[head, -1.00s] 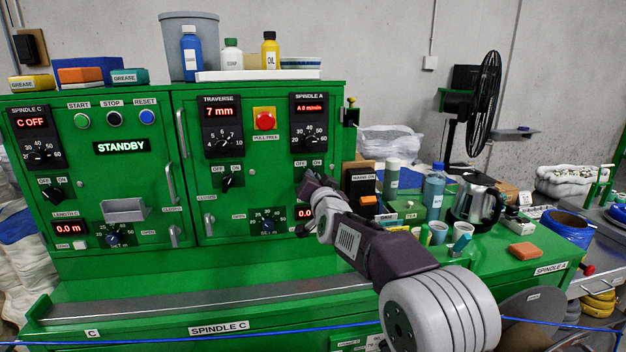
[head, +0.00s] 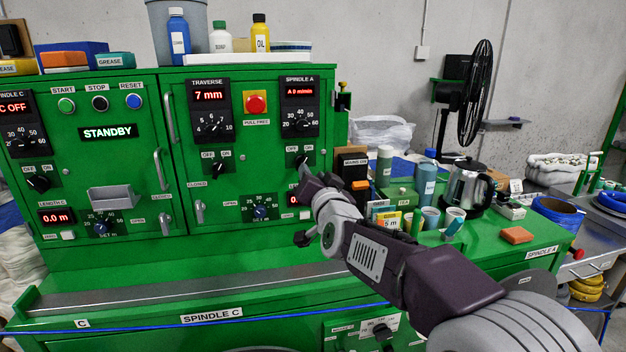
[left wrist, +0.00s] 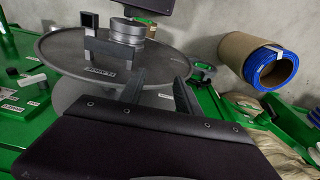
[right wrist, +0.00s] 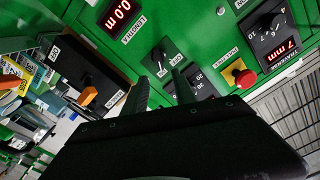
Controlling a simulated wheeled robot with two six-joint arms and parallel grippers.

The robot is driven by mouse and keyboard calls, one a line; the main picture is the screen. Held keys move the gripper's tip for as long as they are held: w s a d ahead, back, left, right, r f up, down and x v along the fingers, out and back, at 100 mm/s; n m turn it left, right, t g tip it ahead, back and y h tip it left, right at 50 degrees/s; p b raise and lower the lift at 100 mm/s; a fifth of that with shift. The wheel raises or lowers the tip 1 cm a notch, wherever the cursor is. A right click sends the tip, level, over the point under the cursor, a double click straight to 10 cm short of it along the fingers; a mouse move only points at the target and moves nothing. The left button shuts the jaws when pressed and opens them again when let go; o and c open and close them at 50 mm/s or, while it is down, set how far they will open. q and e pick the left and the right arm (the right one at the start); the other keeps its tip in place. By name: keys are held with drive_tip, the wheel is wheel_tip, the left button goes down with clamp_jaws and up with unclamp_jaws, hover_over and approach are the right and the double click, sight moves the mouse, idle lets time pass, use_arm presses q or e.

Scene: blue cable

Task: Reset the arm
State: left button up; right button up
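My right gripper (head: 304,176) is in front of the green cabinet, just below the dark OFF/ON knob (head: 302,161) under the SPINDLE A display. In the right wrist view the two fingers of the right gripper (right wrist: 162,88) are apart with nothing between them, and the OFF/ON knob (right wrist: 160,58) shows beyond their tips. Whether they touch it is unclear. My left gripper is outside the head view. In the left wrist view the left gripper (left wrist: 158,90) has its fingers apart and empty, in front of a round grey plate (left wrist: 60,50).
The blue cable (head: 250,316) runs across the front near the SPINDLE C label. Bottles, cups and a kettle (head: 466,188) crowd the bench right of my right arm. A red button (right wrist: 243,78) is near the right gripper. A blue cable roll (left wrist: 275,70) lies at right.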

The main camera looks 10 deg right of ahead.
drive_tip(key=s+d+f+n+g+p, duration=0.1)
drive_tip(key=s+f+g+p, duration=0.25)
drive_tip(key=s+f, duration=0.45)
drive_tip(key=s+d+f+n+g+p, duration=0.25)
drive_tip(key=f+g, duration=0.25)
drive_tip(key=f, duration=0.7)
drive_tip(key=s+f+n+g, duration=0.1)
drive_tip(key=s+f+g, duration=0.3)
drive_tip(key=s, duration=0.6)
drive_tip(key=s+f+n+g, duration=0.1)
drive_tip(key=s+f+g, duration=0.3)
drive_tip(key=s+f, duration=0.3)
drive_tip(key=s, duration=0.3)
drive_tip(key=shift+s+f+p, duration=0.15)
drive_tip(key=shift+f+p, duration=0.15)
